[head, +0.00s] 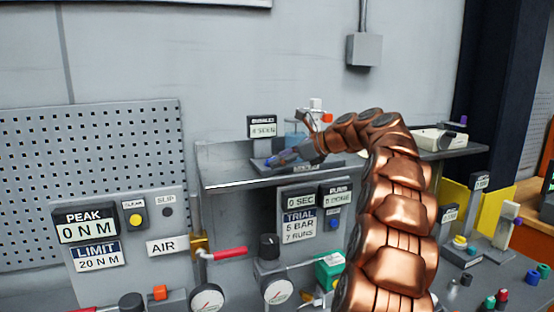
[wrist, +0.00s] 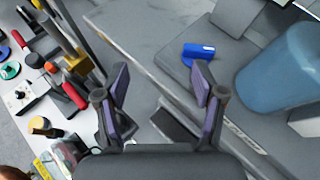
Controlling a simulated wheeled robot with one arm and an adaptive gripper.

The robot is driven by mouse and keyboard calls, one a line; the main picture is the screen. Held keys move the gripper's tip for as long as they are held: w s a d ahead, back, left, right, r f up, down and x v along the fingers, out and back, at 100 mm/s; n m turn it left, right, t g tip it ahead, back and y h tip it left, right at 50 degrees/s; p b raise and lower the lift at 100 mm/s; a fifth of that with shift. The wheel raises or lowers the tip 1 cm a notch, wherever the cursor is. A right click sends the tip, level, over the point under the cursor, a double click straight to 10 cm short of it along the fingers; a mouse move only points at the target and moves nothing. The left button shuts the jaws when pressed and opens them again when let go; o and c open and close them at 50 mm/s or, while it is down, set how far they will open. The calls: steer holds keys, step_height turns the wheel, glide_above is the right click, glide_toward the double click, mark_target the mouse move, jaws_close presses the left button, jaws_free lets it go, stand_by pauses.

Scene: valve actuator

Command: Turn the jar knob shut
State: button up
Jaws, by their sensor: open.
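A blue translucent jar (wrist: 285,72) stands on the grey shelf at the right of the wrist view; in the head view the jar (head: 294,134) shows partly behind my gripper. A small blue lever-like piece (wrist: 198,51) is low beside the jar, just beyond my right fingertip in the wrist view and apart from it. I take it for the jar knob, but cannot be sure. My gripper (wrist: 160,92) is open and empty, its two purple-padded fingers wide apart above the shelf's front edge. In the head view my gripper (head: 285,155) is small and its fingers are hard to make out.
The grey shelf (head: 225,178) has a raised back wall. A BUBBLES display (head: 262,127) and a white and red fitting (head: 316,104) stand near the jar. Below are a red-handled air valve (head: 230,253), gauges (head: 278,291) and a trial panel (head: 299,225).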

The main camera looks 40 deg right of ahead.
mark_target(272, 158)
steer(key=d+r+m+t, duration=0.1)
steer(key=d+m, duration=0.1)
steer(key=d, duration=0.3)
steer(key=shift+p+x, duration=0.95)
steer(key=shift+x, duration=2.65)
steer(key=shift+d+f, duration=0.1)
steer(key=shift+d, duration=0.1)
steer(key=c, duration=1.1)
steer(key=shift+c, duration=0.2)
